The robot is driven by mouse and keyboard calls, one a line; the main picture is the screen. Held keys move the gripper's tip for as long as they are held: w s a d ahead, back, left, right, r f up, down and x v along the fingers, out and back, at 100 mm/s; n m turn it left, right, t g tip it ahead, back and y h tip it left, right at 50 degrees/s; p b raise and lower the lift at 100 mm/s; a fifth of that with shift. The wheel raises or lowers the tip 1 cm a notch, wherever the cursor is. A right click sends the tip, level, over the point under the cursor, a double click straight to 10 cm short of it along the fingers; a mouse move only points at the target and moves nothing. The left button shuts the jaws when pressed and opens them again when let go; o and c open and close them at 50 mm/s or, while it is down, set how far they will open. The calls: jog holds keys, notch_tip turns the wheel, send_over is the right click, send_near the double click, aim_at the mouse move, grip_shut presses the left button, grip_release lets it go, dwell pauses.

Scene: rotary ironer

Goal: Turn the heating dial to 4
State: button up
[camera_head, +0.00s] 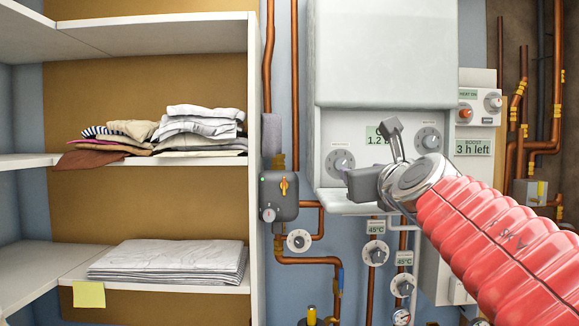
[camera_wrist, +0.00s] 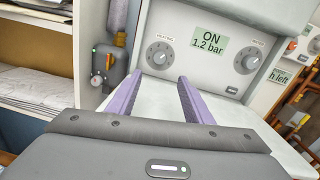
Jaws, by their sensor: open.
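The heating dial (camera_wrist: 160,55) is a round grey knob marked "HEATING" on the left of the boiler's front panel. It also shows in the head view (camera_head: 341,163), just left of my gripper. Its numbers and pointer are too small to read surely. My gripper (camera_head: 370,157) is open and empty in front of the panel. In the wrist view its two purple fingers (camera_wrist: 161,79) are spread, with their tips a little below the dial and apart from it in the picture. The display (camera_wrist: 209,42) right of the dial reads "ON 1.2 bar".
A second dial (camera_wrist: 249,62) sits right of the display. A grey valve unit (camera_head: 279,196) and copper pipes stand left of and below the boiler (camera_head: 383,60). Shelves with folded cloths (camera_head: 200,130) fill the left. A box reading "3 h left" (camera_head: 473,148) is at right.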

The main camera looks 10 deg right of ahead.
aim_at(342, 165)
jog(key=shift+w+a, duration=0.1)
jog(key=shift+w, duration=0.3)
jog(key=shift+w, duration=0.35)
jog(key=shift+w+d, duration=0.3)
jog(key=shift+w, duration=1.85)
jog(key=shift+w+d, duration=0.35)
jog(key=shift+w, duration=1.75)
jog(key=shift+w+d, duration=0.3)
jog(key=shift+w, duration=1.85)
jog(key=c, duration=1)
jog(key=shift+c, duration=0.3)
